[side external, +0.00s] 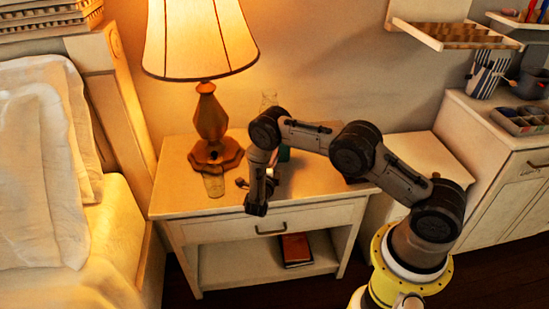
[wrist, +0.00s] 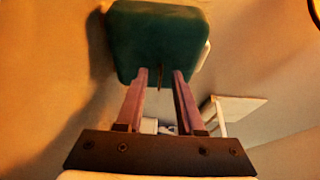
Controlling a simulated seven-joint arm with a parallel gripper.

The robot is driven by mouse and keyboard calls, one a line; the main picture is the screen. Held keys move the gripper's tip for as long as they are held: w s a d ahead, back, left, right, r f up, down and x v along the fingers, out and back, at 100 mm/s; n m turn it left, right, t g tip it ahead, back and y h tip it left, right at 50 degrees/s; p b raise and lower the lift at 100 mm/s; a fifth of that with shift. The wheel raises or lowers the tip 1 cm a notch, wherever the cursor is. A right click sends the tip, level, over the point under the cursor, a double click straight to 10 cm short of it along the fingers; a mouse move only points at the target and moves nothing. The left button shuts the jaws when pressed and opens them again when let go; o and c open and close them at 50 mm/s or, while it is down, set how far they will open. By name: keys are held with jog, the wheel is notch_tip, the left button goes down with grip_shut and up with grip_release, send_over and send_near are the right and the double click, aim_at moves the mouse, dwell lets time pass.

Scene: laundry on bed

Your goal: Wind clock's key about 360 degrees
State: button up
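The clock (wrist: 150,32) appears in the wrist view as a dark green, rounded block at the top centre. A small part of what looks like the same green clock (side external: 284,153) shows behind my arm on the nightstand in the side view. A thin dark key (wrist: 160,78) sticks out from the clock's lower edge. My gripper (wrist: 161,74) has its two pinkish fingers apart, one on each side of the key. A gap shows between the key and each finger. The clock's face is not visible. My arm hides most of the clock in the side view.
The nightstand (side external: 185,197) also holds a lit lamp (side external: 210,125) and a small glass (side external: 213,184) left of my arm. A bottle-like glass (side external: 268,100) stands behind it. A red book (side external: 295,250) lies on the lower shelf. The bed (side external: 110,225) is at the left.

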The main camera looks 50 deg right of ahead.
jog(key=shift+c, duration=0.2)
grip_shut()
dwell(0.3)
jog(key=m+y, duration=0.1)
jog(key=m, duration=0.2)
jog(key=m+y, duration=0.1)
jog(key=m, duration=0.1)
jog(key=shift+r+y, duration=0.25)
jog(key=shift+y, duration=0.05)
jog(key=m+t+y, duration=0.1)
jog(key=m+y, duration=0.1)
jog(key=m, duration=0.2)
jog(key=shift+s+d+r, duration=0.1)
jog(key=m+t+y, duration=0.1)
jog(key=m, duration=0.1)
jog(key=shift+s+d+m+y, duration=0.1)
jog(key=shift+m+y, duration=0.2)
jog(key=m+t+y, duration=0.1)
jog(key=m, duration=0.1)
jog(key=shift+d+m, duration=0.1)
jog(key=shift+m, duration=0.2)
jog(key=m+t+y, duration=0.1)
jog(key=m+t, duration=0.1)
jog(key=m, duration=0.1)
jog(key=shift+s+m+y, duration=0.1)
jog(key=shift+m+y, duration=0.3)
